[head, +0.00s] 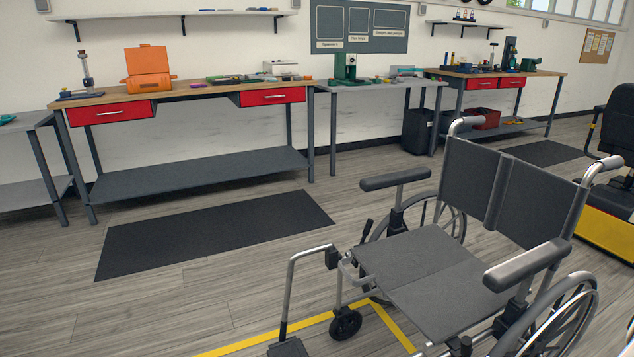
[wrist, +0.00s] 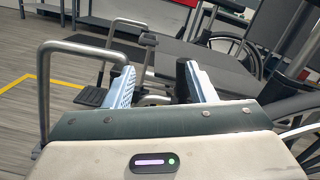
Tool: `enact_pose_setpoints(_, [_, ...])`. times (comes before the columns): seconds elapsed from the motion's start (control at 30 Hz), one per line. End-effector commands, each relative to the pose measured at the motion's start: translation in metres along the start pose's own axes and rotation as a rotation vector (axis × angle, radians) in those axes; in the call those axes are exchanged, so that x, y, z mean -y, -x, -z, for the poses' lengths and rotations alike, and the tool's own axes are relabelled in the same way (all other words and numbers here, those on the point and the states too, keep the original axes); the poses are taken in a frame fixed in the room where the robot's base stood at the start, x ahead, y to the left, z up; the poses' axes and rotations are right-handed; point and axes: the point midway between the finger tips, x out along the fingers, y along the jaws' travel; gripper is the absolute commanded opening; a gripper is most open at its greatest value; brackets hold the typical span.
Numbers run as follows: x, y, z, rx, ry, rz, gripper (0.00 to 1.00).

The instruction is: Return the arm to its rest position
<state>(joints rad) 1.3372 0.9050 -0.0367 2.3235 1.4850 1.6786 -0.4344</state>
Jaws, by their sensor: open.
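My gripper (wrist: 162,85) shows in the wrist view with its two pale blue fingers spread apart. A dark upright piece, seemingly a part of the wheelchair, shows between them close to the right finger; I cannot tell whether it touches. The wheelchair (head: 430,275) stands at the right of the head view, with grey seat and back. In the wrist view its seat (wrist: 205,62) lies beyond the fingers, and a bent metal tube (wrist: 44,85) rises left of the gripper. My arm and gripper do not show in the head view.
A workbench (head: 190,93) with red drawers stands along the wall, with an orange case (head: 148,68) on it. A black mat (head: 215,232) lies before it on open floor. Yellow tape (head: 275,332) marks the floor by the wheelchair. A black seat (head: 618,125) stands far right.

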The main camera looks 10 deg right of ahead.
Motion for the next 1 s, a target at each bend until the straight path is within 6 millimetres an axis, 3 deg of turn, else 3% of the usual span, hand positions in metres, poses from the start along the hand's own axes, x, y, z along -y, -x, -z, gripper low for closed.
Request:
enact_pose_setpoints(0.03, [-0.003, -0.019, -0.035, 0.015, 0.025, -0.100, 0.50])
enact_pose_setpoints(0.1, [-0.016, -0.041, -0.070, 0.029, 0.056, -0.255, 0.50])
enact_pose_setpoints(0.33, [-0.070, -0.082, -0.175, 0.046, 0.210, -0.753, 0.50])
enact_pose_setpoints(0.5, [-0.104, -0.088, -0.241, 0.036, 0.379, -1.089, 0.50])
enact_pose_setpoints(0.7, [-0.127, -0.081, -0.308, 0.011, 0.649, -1.432, 0.50])
enact_pose_setpoints(1.0, [-0.124, -0.072, -0.400, -0.028, 1.202, -1.779, 0.50])
